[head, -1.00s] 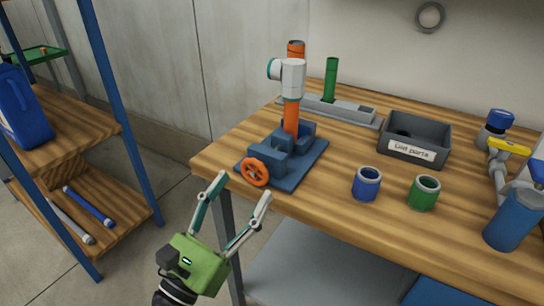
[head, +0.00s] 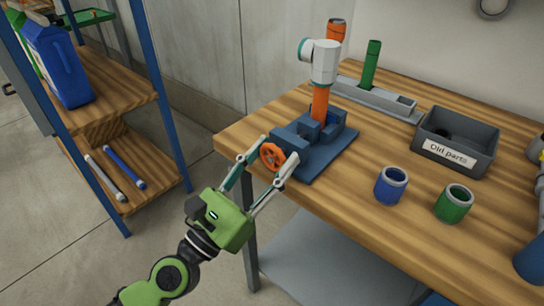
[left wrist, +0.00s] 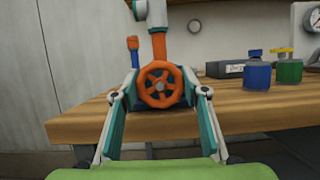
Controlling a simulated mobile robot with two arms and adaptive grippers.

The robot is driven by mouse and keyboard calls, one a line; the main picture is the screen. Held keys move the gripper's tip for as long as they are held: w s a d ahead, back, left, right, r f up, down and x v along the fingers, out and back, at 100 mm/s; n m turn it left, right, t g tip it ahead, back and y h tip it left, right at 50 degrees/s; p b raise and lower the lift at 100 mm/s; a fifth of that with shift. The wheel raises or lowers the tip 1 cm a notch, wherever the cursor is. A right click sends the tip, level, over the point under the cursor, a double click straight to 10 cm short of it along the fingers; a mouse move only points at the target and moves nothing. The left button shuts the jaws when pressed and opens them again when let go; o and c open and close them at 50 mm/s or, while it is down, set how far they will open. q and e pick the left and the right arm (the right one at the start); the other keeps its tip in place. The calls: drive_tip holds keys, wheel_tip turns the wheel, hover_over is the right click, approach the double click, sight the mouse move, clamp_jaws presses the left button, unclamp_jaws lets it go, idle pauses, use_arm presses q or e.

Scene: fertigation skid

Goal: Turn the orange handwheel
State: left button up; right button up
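The orange handwheel (head: 271,157) is on the front of a blue vise (head: 318,138) at the bench's left corner. It also shows in the left wrist view (left wrist: 160,85), face on, with its spokes and hub in plain sight. My left gripper (head: 278,148) is open, with one finger on each side of the wheel. The vise holds an upright orange pipe (head: 319,103) with a white tee fitting (head: 324,62) on top. My right gripper is in neither view.
On the wooden bench (head: 400,106) stand a blue cup-like part (head: 390,187), a green one (head: 454,205), a grey "Old parts" bin (head: 455,140) and a grey rack (head: 375,97) with upright pipes. A shelf (head: 115,95) with a blue jug (head: 57,66) stands at left.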

use_arm(q)
drive_tip(key=m+g+h, duration=0.1)
drive_tip(key=m, duration=0.2)
drive_tip(key=m+g+h+b, duration=0.1)
drive_tip(key=m, duration=0.2)
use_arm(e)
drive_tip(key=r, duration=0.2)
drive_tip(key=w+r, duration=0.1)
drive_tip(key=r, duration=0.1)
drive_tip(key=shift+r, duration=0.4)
use_arm(q)
drive_tip(key=o, duration=1.1)
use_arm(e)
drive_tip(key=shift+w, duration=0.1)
use_arm(q)
drive_tip(key=shift+a+f, duration=0.15)
drive_tip(key=shift+s+a+f, duration=0.15)
drive_tip(key=shift+s+a, duration=0.3)
drive_tip(key=shift+s, duration=0.1)
drive_tip(key=shift+s+a, duration=4.05)
